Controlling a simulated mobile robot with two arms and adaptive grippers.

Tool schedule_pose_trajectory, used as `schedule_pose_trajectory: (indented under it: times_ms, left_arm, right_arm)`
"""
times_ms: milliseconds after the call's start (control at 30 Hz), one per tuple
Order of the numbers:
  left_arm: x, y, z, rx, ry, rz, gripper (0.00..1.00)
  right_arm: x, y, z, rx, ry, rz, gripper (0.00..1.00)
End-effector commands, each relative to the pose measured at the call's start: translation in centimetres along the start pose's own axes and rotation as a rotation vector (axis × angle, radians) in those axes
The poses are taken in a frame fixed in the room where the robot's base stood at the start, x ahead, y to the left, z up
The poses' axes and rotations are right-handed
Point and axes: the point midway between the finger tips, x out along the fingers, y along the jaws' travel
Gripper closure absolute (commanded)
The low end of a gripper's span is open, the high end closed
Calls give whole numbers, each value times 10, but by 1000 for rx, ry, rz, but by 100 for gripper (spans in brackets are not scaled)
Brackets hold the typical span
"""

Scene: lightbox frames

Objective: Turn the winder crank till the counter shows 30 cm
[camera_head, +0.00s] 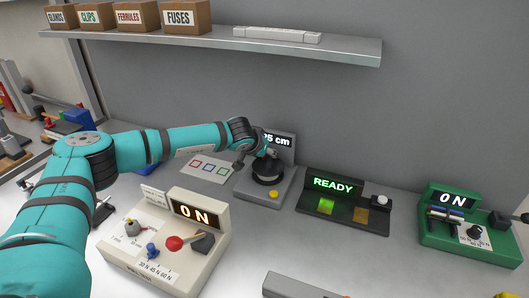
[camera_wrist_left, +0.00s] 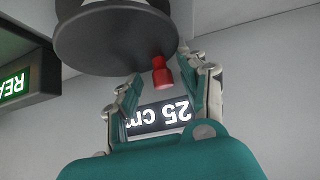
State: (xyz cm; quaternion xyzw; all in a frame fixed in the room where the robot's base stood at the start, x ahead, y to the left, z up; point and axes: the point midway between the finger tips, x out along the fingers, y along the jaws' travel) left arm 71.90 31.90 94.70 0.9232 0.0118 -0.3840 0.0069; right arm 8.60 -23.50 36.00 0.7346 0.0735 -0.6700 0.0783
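The winder (camera_head: 250,190) is a grey unit with a dark round drum (camera_head: 267,169) and a yellow button (camera_head: 273,194) on its base. Its counter (camera_head: 279,141) is partly hidden by my arm in the head view. In the left wrist view the counter (camera_wrist_left: 160,117) is upside down and reads 25 cm. The red crank knob (camera_wrist_left: 161,73) projects from the drum's dark disc (camera_wrist_left: 115,40). My left gripper (camera_wrist_left: 163,78) is at the crank, fingers apart on both sides of the knob. The knob is nearer the right finger in that view; a gap shows to the left finger.
A beige unit (camera_head: 150,250) stands front left. A black unit (camera_head: 345,215) reading READY is right of the winder, and a green unit (camera_head: 465,245) is farther right. A shelf (camera_head: 230,42) with boxes hangs above. A grey bar (camera_head: 300,288) lies at the front.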

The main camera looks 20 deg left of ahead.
Motion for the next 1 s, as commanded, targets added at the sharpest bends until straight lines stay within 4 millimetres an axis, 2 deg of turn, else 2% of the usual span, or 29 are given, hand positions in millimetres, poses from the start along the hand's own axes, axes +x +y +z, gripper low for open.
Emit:
schedule_pose_trajectory:
  times_ms: [233,367,800,1000]
  left_arm:
    - [-2,-2,-1,-1,1,-2,58]
    - [-13,-2,-1,-1,2,-2,58]
    - [-100,-1,-1,0,2,0,58]
    - [-118,0,0,0,0,0,58]
  right_arm:
    - [0,1,0,-1,0,1,72]
    - [0,1,0,-1,0,1,72]
    - [0,0,0,0,0,0,72]
    - [0,0,0,0,0,0,72]
